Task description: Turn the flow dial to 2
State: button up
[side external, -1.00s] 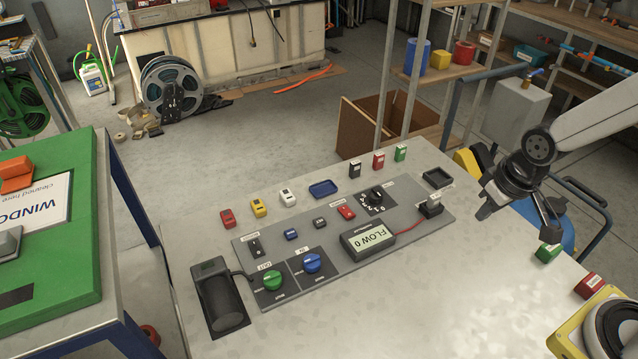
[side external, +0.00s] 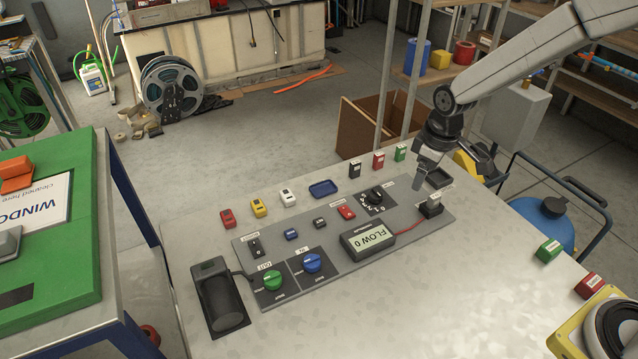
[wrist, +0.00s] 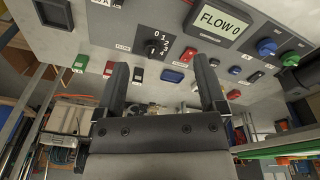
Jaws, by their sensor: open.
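The flow dial is a black knob (side external: 376,192) on a dark plate at the far right part of the grey panel (side external: 330,270). In the wrist view the dial (wrist: 153,47) sits beside printed numbers 0, 1, 2 and more; its pointer direction is too small to tell. The display (side external: 368,240) reads FLOW 0, also in the wrist view (wrist: 220,24). My gripper (side external: 428,178) is above the panel's far right end, to the right of the dial and apart from it. In the wrist view its two fingers (wrist: 165,88) are spread with nothing between them.
A red button (side external: 346,213), a dark tray (side external: 438,178) and a black plug block (side external: 430,208) lie near the dial. Black, red and green blocks (side external: 378,160) stand behind the panel. Green and blue knobs (side external: 312,263) sit on the panel's near left.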

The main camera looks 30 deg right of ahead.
aim_at(377, 191)
jog(key=w+f+n, duration=0.1)
jog(key=w+f, duration=0.1)
jog(key=w, duration=0.1)
jog(key=w+a+f+n, duration=0.1)
jog(key=w+f+n, duration=0.1)
jog(key=w, duration=0.2)
jog(key=w+f+n+g, duration=0.1)
jog(key=w+f+n, duration=0.1)
jog(key=w, duration=0.2)
jog(key=shift+a+f, duration=0.2)
jog(key=shift+f, duration=0.05)
jog(key=shift+w+a+f+n, duration=0.1)
jog(key=shift+w+f+n, duration=0.4)
jog(key=shift+w, duration=0.05)
jog(key=shift+f, duration=0.1)
jog(key=shift+f, duration=3.8)
grip_shut()
